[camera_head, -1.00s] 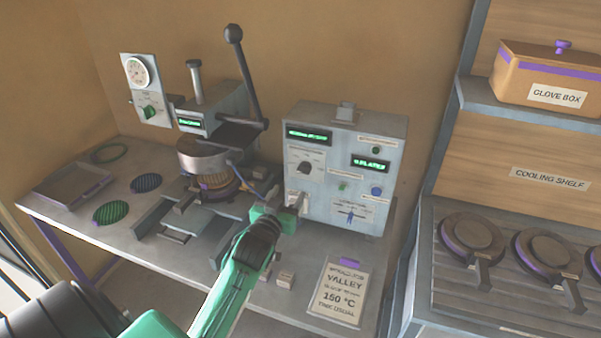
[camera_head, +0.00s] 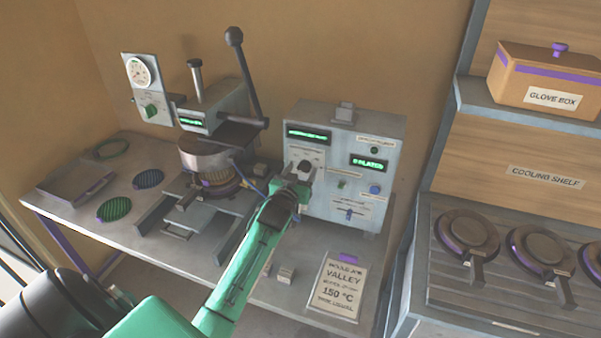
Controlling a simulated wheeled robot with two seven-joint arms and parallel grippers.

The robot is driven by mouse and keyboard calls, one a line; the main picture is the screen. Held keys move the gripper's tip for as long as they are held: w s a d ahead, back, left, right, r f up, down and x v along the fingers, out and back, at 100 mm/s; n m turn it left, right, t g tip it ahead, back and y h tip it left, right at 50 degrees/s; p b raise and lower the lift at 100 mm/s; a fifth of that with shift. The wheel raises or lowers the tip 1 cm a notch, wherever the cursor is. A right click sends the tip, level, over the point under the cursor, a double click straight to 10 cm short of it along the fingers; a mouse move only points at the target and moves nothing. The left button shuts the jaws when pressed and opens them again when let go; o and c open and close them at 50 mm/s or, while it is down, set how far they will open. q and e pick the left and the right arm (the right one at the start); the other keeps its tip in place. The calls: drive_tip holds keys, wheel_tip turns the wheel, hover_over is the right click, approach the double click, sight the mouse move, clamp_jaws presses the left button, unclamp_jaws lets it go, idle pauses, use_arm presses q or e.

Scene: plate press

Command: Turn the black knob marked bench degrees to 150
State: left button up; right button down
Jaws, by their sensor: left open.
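The black knob (camera_head: 304,166) is on the left part of the grey control box's (camera_head: 394,150) front face, under a green display (camera_head: 308,134). Its marking and the display digits are too small to read. My left gripper (camera_head: 297,178) is open, with its fingers right at the knob, just below it and partly covering it. I cannot tell whether they touch it. The green left arm comes up from the lower left. My right gripper is not in view.
A press (camera_head: 205,155) with a tall lever stands left of the box. A card reading VALLEY 150 °C (camera_head: 338,287) lies at the bench's front right. A small block (camera_head: 286,275) lies near it. A cooling shelf with round pans (camera_head: 468,236) is at right.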

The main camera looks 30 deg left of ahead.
use_arm(q)
drive_tip(key=c, duration=1)
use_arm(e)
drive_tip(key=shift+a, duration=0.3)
